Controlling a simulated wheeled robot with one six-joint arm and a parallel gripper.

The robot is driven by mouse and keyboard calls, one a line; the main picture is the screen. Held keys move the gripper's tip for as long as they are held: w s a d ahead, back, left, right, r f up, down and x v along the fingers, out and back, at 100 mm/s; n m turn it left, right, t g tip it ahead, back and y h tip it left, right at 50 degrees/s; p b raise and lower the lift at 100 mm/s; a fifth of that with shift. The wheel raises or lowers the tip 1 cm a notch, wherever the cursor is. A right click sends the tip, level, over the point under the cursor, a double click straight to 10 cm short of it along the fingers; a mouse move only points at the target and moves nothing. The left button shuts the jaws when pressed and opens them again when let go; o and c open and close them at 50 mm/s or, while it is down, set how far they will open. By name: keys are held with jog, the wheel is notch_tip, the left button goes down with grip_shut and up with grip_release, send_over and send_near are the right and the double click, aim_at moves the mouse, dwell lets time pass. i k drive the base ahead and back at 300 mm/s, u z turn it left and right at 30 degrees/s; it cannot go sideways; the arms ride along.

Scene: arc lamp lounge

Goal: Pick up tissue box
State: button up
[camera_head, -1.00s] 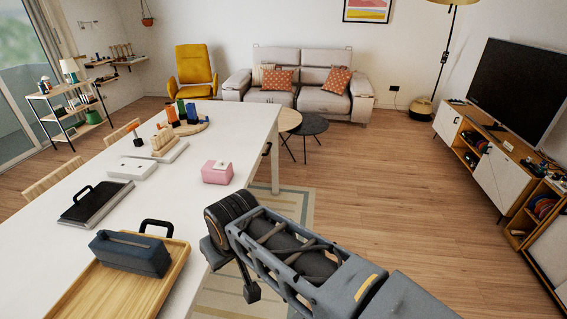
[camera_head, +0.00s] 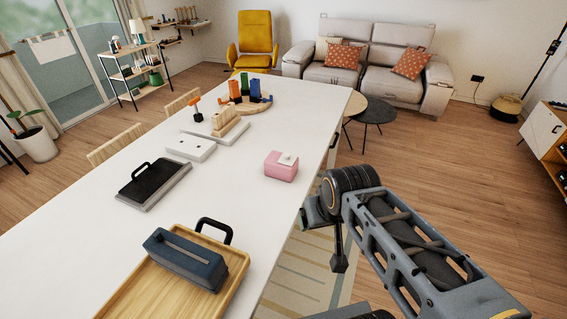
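A small pink box (camera_head: 281,167) with a white tuft on top, which looks like the tissue box, stands upright near the right edge of the white table (camera_head: 235,200). A dark blue-grey box (camera_head: 186,258) with a long slot in its top lies on a wooden tray (camera_head: 150,290) at the near end; I cannot tell if it is also a tissue box. My arm reaches in from the lower right, beside the table and apart from both boxes. My gripper's fingers cannot be made out, so its opening is unclear.
A black-handled flat case (camera_head: 153,185), a white block (camera_head: 190,149) and a round board (camera_head: 250,105) with colored pieces stand on the table. Chairs are along its left side. A grey sofa (camera_head: 366,70) and low round tables (camera_head: 374,109) are beyond. Floor at right is clear.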

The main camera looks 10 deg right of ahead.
aim_at(272, 169)
jog(key=z, duration=1.55)
jog(key=i, duration=0.85)
jog(key=u, duration=4)
